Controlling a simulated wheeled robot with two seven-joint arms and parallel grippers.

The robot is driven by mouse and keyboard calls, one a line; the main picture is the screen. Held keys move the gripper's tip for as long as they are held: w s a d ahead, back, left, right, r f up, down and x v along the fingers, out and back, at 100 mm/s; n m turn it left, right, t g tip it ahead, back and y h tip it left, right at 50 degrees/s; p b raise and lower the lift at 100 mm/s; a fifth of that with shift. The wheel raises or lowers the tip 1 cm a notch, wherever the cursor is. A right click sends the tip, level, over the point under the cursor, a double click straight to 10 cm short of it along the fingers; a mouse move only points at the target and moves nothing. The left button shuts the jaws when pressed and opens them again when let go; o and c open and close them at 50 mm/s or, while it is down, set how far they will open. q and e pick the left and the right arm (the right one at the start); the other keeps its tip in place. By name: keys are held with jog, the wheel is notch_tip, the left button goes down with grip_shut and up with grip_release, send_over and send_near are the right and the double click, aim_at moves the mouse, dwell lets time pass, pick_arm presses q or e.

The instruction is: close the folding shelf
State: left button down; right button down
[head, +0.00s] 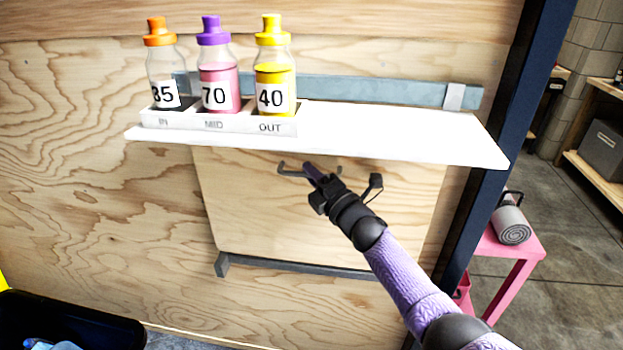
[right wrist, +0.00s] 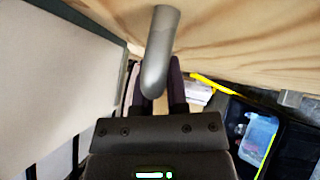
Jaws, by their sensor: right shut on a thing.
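The folding shelf is a light wooden panel (head: 230,215) against the plywood wall, below a white ledge, with a grey rail (head: 300,267) along its bottom. A grey bar handle (head: 283,168) is on its upper part. My right gripper (head: 309,170) is shut on this handle. In the right wrist view, the curved handle (right wrist: 161,45) comes down between the dark fingers (right wrist: 157,88), hiding part of them. The panel looks close to upright, but its exact tilt is hard to tell. My left gripper is not in view.
The white ledge (head: 400,128) juts out just above my right gripper. It bears a white tray (head: 218,124) with orange-, purple- and yellow-capped bottles. A dark post (head: 515,110) and a pink stand (head: 515,250) are at the right. A black bin (head: 70,318) is low at left.

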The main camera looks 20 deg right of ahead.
jog(key=shift+d+r, duration=0.1)
jog(key=shift+r, duration=0.1)
jog(key=c, duration=1)
grip_release()
jog(key=shift+w, duration=0.15)
jog(key=shift+o, duration=1.4)
jog(key=shift+w+f, duration=0.1)
jog(key=shift+o, duration=0.3)
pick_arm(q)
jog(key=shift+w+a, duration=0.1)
pick_arm(e)
jog(key=shift+f, duration=0.1)
